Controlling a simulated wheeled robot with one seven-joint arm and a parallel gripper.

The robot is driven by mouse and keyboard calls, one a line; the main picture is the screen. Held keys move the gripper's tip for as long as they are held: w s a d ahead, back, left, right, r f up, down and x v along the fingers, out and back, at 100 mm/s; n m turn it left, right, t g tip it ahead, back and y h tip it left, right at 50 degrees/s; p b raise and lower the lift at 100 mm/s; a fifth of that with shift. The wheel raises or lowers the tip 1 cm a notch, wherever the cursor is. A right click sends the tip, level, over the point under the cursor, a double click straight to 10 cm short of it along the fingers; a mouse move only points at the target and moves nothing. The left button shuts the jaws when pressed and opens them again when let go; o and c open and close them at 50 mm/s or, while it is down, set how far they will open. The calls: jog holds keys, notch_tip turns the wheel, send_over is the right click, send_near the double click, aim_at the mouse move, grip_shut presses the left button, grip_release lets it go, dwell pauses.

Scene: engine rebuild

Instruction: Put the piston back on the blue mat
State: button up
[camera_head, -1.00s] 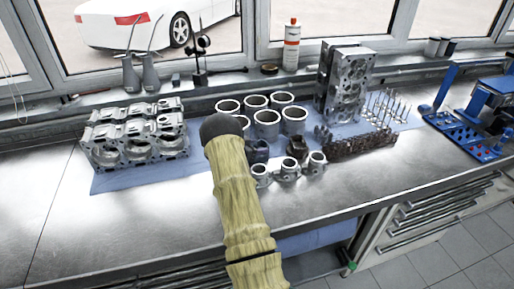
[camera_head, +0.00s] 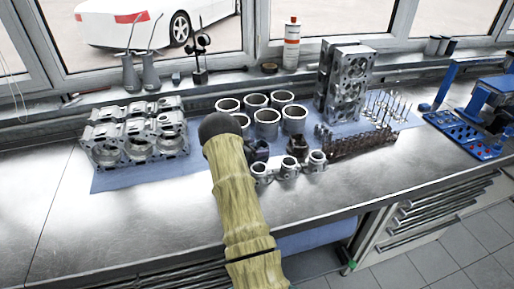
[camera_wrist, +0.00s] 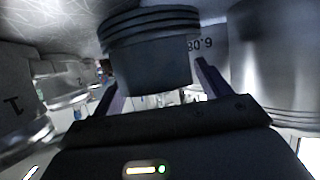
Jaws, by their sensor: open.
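A dark piston (camera_wrist: 152,55) with ring grooves stands between the two fingers of my gripper (camera_wrist: 158,88) in the wrist view. The fingers are apart, one on each side of it; I cannot tell whether either touches it. In the head view my gripper is mostly hidden behind my forearm, among the parts at the middle of the bench. The blue mat (camera_head: 112,182) lies on the bench under most of the engine parts. I cannot tell which small dark part there is this piston.
Several silver liners (camera_head: 267,122) stand close behind my gripper. Small pistons with rods (camera_head: 289,168) stand in front. An engine block (camera_head: 135,140) is left; a cylinder head (camera_head: 343,82) and a dark row of parts (camera_head: 375,142) are right. The front bench strip is clear.

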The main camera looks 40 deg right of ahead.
jog(key=b+v, duration=0.2)
jog(key=v, duration=0.8)
jog(key=shift+w+a+r, duration=0.1)
jog(key=shift+w+a, duration=0.1)
jog(key=shift+a, duration=0.1)
jog(key=shift+s+a+r, duration=0.1)
jog(key=shift+a+r, duration=0.1)
jog(key=shift+a, duration=0.2)
jog(key=shift+s, duration=0.1)
